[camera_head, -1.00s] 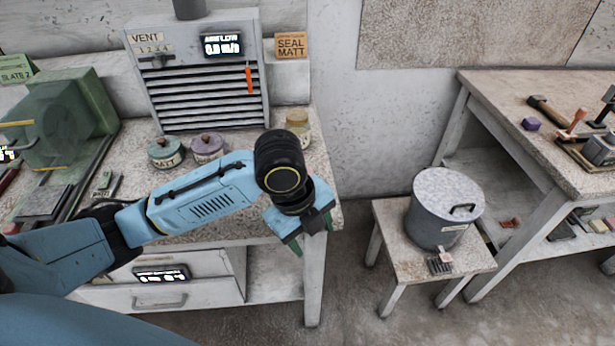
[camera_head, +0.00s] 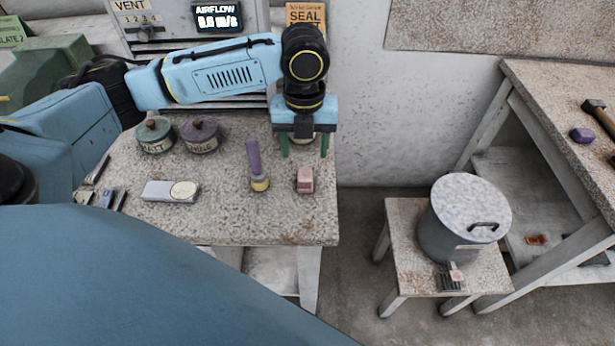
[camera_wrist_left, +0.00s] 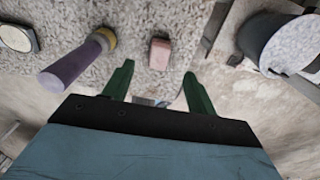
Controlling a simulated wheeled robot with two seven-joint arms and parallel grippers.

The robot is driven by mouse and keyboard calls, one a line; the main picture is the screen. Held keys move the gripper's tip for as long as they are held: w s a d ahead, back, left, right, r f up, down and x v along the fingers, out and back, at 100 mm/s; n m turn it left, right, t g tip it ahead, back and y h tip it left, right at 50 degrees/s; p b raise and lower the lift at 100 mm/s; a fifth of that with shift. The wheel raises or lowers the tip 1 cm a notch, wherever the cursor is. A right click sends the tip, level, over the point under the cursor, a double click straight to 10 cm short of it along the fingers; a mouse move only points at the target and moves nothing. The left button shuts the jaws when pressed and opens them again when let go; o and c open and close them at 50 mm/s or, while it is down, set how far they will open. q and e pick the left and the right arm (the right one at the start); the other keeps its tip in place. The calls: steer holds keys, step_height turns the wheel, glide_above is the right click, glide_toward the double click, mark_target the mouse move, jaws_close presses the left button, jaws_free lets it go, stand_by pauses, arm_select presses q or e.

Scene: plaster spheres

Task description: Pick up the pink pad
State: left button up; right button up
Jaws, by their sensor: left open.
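A small pink pad (camera_head: 305,180) lies on the speckled bench top near its right front corner. It also shows in the left wrist view (camera_wrist_left: 160,54), ahead of the fingers and roughly between their lines. My left gripper (camera_head: 304,150) points down above the bench, behind the pad in the head view. Its green fingers are spread apart with nothing between them in the left wrist view (camera_wrist_left: 157,75). The gripper is apart from the pad. A second small pinkish piece (camera_head: 456,272) is on the low stool by the grey bin. My right gripper is not in view.
A purple-handled tool (camera_head: 255,165) stands left of the pad. A grey block with a round dial (camera_head: 172,191) and two lidded pots (camera_head: 155,134) (camera_head: 200,135) are further left. A lidded grey bin (camera_head: 465,217) stands on the stool (camera_head: 405,250), right of a floor gap.

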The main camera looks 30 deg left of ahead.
mark_target(305, 174)
arm_select(q)
step_height(305, 174, down, 3)
steer(key=shift+r, duration=0.15)
steer(key=shift+s+d+f+b, duration=0.1)
steer(key=shift+f+b, duration=0.2)
steer(key=shift+f, duration=0.4)
steer(key=f, duration=0.2)
steer(key=f+b, duration=0.1)
steer(key=shift+s+d+f, duration=0.1)
steer(key=shift+s+f, duration=0.15)
steer(key=shift+f, duration=0.45)
steer(key=shift+c, duration=0.7)
steer(key=c, duration=0.9)
steer(key=shift+r, duration=0.2)
step_height(305, 174, up, 9)
steer(key=shift+f+p, duration=0.2)
steer(key=shift+p, duration=0.8)
steer(key=shift+r, duration=0.55)
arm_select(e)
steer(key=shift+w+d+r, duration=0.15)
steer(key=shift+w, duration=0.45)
